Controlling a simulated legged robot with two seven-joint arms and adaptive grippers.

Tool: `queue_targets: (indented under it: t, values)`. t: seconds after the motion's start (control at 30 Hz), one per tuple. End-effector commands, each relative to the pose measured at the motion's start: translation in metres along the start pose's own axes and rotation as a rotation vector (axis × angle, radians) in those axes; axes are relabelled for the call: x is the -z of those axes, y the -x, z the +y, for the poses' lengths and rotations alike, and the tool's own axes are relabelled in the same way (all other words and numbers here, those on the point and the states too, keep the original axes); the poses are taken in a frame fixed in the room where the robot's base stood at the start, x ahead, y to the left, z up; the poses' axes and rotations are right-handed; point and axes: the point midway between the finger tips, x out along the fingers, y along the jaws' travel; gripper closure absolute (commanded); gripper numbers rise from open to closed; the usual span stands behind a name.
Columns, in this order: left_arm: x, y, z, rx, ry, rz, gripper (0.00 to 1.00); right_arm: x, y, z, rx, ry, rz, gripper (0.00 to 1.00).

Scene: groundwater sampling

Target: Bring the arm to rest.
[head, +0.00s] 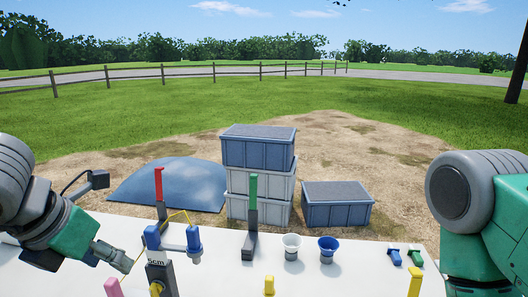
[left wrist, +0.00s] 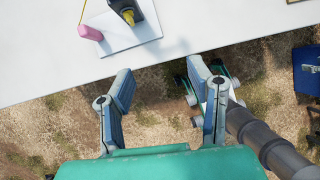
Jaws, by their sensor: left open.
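My left gripper (head: 112,257) is at the left front edge of the white table (head: 212,278) in the head view. In the left wrist view the same gripper (left wrist: 160,78) has its two fingers spread apart with nothing between them. There it points toward the edge of the white table (left wrist: 45,65), with bare ground seen below the fingers. My right arm shows as a large grey and green joint at the right of the head view. Its gripper is outside the view.
A pink item (head: 113,287), a clamp-like stand marked 5cm (head: 160,270), a green-handled tool (head: 252,205), a white cup (head: 291,246) and a blue cup (head: 328,248) are on the table. Stacked crates (head: 258,152), another crate (head: 337,208) and a blue mound (head: 168,183) lie beyond.

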Motion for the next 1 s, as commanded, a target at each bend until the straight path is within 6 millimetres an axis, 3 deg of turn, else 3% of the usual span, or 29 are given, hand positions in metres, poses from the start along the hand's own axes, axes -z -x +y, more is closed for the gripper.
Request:
queue_targets:
  t: [0.37, 0.67, 0.83, 1.0]
  values:
    - [0.047, -0.062, 0.035, -0.096, -0.362, 0.133, 0.53, 0.000, -0.014, 0.000, -0.001, -0.001, 0.001, 0.50]
    - [0.117, -0.136, 0.066, -0.138, -0.952, 0.328, 0.53, -0.002, -0.033, 0.000, 0.000, -0.001, 0.000, 0.50]
    - [0.188, -0.203, 0.079, -0.045, -1.564, 0.477, 0.53, -0.003, -0.053, 0.000, 0.000, -0.001, 0.000, 0.50]
    - [0.274, -0.263, 0.065, 0.208, -2.259, 0.487, 0.53, -0.004, -0.073, 0.000, 0.000, -0.001, 0.000, 0.50]
